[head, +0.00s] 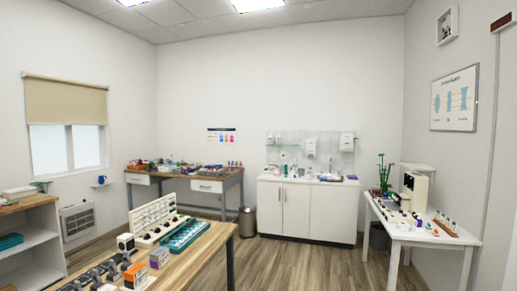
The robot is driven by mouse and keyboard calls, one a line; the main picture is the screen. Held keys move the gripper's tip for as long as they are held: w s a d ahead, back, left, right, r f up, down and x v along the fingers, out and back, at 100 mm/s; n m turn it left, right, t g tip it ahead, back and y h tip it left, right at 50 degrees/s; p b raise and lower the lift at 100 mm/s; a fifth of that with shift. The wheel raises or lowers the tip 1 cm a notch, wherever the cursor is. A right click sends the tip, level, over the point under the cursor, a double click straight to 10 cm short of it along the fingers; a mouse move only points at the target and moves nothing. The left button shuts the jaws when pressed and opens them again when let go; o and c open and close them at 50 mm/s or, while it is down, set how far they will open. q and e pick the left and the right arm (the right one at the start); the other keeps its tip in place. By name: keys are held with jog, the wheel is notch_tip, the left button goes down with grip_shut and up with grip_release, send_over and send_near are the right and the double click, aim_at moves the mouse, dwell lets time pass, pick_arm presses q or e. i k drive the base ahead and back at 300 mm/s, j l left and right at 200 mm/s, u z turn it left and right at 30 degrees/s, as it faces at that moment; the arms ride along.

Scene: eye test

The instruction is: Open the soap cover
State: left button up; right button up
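Two white wall-mounted boxes hang above the white cabinet at the back wall, and either could be the soap dispenser. One box (310,146) is near the middle of the backsplash panel. The other box (347,141) hangs farther right and looks larger. Both are far off and small, so I cannot tell whether a cover is open or shut. Neither of my grippers shows in the head view.
A white cabinet (306,209) with bottles on top stands below the boxes. A wooden table (200,258) with trays is in front at left. A white table (420,233) stands at right. A dark bin (247,222) is left of the cabinet. The middle floor (305,266) is clear.

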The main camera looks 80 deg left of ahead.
aim_at(311, 143)
jog(key=u, duration=2.3)
jog(key=i, duration=4.5)
jog(key=i+l+u, duration=0.1)
jog(key=i, duration=1.4)
jog(key=i+l, duration=0.1)
jog(key=i, duration=1.4)
jog(key=u, duration=0.35)
